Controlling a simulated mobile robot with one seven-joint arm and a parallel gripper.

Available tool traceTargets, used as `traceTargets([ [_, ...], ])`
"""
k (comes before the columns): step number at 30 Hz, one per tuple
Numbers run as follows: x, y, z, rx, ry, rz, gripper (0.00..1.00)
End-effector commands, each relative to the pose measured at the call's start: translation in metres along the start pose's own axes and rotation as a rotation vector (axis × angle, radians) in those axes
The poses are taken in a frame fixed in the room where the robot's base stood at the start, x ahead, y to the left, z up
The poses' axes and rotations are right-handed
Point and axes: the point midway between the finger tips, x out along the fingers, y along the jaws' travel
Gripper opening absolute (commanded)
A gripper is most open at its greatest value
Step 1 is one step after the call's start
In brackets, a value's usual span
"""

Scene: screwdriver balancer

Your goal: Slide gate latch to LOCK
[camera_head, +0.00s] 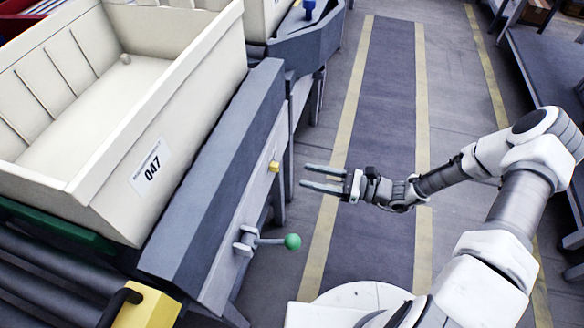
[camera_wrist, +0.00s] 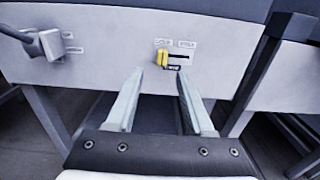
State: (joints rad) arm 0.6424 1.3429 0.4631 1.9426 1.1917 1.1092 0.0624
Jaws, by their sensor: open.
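The gate latch is a small yellow knob (camera_head: 273,166) on the light front panel of the conveyor frame. In the wrist view the yellow knob (camera_wrist: 162,57) sits at the left end of a short dark horizontal slot, under the left of two small labels. The label lettering is too blurred to read surely. My gripper (camera_head: 306,176) is open and empty, its two fingers pointing left toward the panel, a short gap from the knob. In the wrist view the knob lies ahead, between the lines of the two fingertips (camera_wrist: 161,74), nearer the left one.
A lever with a green ball (camera_head: 292,241) sticks out of the same panel, nearer the robot; its mount (camera_wrist: 52,44) shows at left in the wrist view. A cream bin marked 047 (camera_head: 110,178) stands on the conveyor. The floor aisle (camera_head: 385,100) is clear.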

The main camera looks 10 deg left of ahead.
Motion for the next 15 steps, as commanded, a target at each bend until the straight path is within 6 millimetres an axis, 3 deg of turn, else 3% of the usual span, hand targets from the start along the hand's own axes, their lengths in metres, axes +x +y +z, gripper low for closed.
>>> traceTargets([
  [6, -0.053, 0.0, 0.002, 0.0, 0.002, -0.002, 0.53],
  [15, -0.091, 0.001, 0.0, 0.001, 0.0, 0.001, 0.53],
])
